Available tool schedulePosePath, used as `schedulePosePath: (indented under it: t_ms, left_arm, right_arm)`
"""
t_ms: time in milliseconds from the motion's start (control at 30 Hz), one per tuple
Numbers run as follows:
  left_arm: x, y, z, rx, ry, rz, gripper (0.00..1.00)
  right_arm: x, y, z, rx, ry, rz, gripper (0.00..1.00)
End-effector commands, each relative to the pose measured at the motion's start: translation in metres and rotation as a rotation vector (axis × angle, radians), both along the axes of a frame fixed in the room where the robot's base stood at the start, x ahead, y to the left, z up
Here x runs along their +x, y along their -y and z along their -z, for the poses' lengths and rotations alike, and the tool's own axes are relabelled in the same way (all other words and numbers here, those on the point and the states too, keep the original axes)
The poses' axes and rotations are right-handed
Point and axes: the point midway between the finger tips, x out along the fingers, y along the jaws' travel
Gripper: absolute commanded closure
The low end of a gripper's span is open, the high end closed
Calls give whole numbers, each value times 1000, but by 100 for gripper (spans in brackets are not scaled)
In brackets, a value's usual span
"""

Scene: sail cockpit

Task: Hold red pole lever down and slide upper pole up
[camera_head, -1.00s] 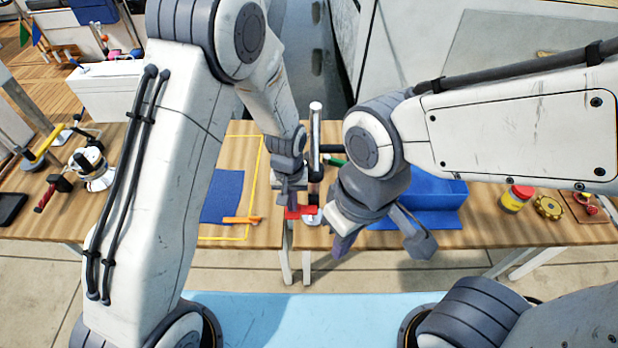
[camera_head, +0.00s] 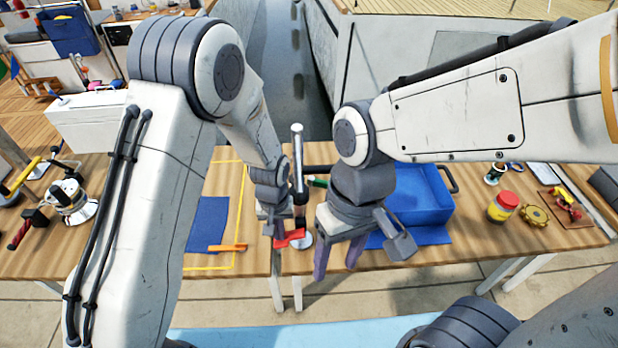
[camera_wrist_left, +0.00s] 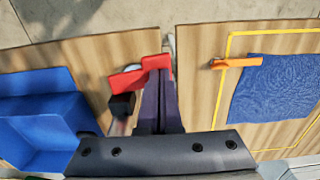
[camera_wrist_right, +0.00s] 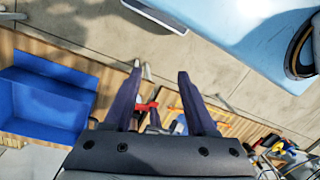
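The upright pole (camera_head: 297,160) stands at the middle of the table, with a silver upper tube and a dark lower part. The red lever (camera_head: 291,238) sticks out low on it; it also shows in the left wrist view (camera_wrist_left: 142,76) and, between the fingers, in the right wrist view (camera_wrist_right: 146,107). My left gripper (camera_head: 274,234) is at the lever, its fingers together and tips at the red part in the left wrist view; whether they press on it I cannot tell. My right gripper (camera_head: 337,264) is open and empty, right of and nearer than the pole, fingers pointing down.
A blue bin (camera_head: 418,200) stands right of the pole. A blue cloth (camera_head: 208,224) and an orange-handled tool (camera_head: 228,248) lie left, by a yellow tape outline. A red-lidded jar (camera_head: 503,207) stands further right. The table's front edge is close to both grippers.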

Motion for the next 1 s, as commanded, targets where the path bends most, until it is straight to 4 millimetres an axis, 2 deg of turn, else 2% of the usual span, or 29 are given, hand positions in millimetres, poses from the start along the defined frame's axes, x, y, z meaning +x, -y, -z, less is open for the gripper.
schedulePosePath:
  t_ms: [233,367,467,633,700,767,1000]
  left_arm:
    - [-1,0,1,1,-2,0,100]
    - [-1,0,1,1,-2,1,100]
    - [-1,0,1,1,-2,1,100]
    - [-1,0,1,1,-2,1,100]
    - [-1,0,1,1,-2,1,100]
    - [-1,0,1,1,-2,1,100]
    - [-1,0,0,1,-2,1,100]
  right_arm:
    - [69,5,3,49,-380,670,43]
    - [114,20,6,119,-596,1003,43]
    - [152,41,10,195,-766,1236,43]
    - [212,101,19,378,-1069,1569,43]
    - [228,120,26,471,-1178,1617,43]
    - [236,128,32,558,-1244,1593,43]
    - [248,127,50,869,-1316,1363,43]
